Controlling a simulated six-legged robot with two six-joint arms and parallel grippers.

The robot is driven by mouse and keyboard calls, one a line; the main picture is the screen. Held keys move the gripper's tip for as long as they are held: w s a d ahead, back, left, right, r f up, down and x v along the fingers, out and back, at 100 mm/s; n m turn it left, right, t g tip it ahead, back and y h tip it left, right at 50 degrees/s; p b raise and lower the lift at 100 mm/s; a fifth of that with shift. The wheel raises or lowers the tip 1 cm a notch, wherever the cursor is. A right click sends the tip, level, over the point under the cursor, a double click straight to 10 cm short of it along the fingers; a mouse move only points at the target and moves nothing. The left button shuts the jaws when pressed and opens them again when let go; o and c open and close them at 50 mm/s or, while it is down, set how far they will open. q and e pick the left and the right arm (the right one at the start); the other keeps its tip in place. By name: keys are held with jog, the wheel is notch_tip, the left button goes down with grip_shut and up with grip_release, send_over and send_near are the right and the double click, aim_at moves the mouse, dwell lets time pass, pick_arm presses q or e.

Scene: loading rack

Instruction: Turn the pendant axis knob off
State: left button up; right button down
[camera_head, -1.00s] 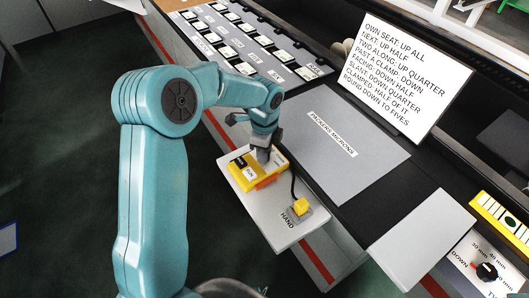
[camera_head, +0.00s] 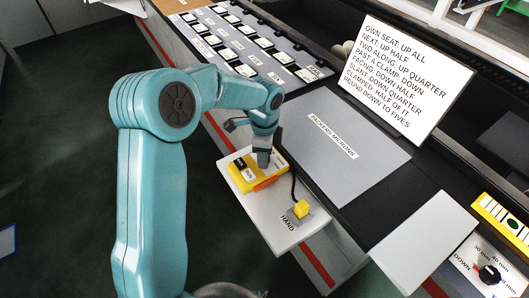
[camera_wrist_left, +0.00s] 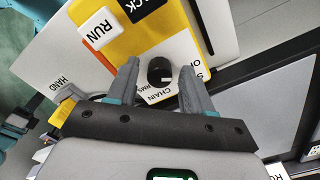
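The yellow pendant (camera_head: 278,168) lies on a light grey shelf (camera_head: 252,209). In the left wrist view the pendant (camera_wrist_left: 190,15) shows a white RUN button and a black button. Its round black knob (camera_wrist_left: 160,70) sits on a white label reading CHAIN, with other words partly hidden. A pale mark on the knob points right in that view. My left gripper (camera_head: 263,160) is over the pendant. In the wrist view the left gripper (camera_wrist_left: 159,76) is open, with one finger on each side of the knob and visible gaps between. My right gripper is not in view.
A yellow switch (camera_head: 302,208) marked HAND sits beside the pendant, with a black cable nearby. A black dial (camera_head: 489,273) is at the far right.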

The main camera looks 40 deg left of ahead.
pick_arm(q)
jog(key=shift+r, duration=0.1)
notch_tip(320, 180, up, 16)
dwell(0.5)
jog(key=shift+r+p, duration=0.1)
jog(key=shift+p, duration=0.2)
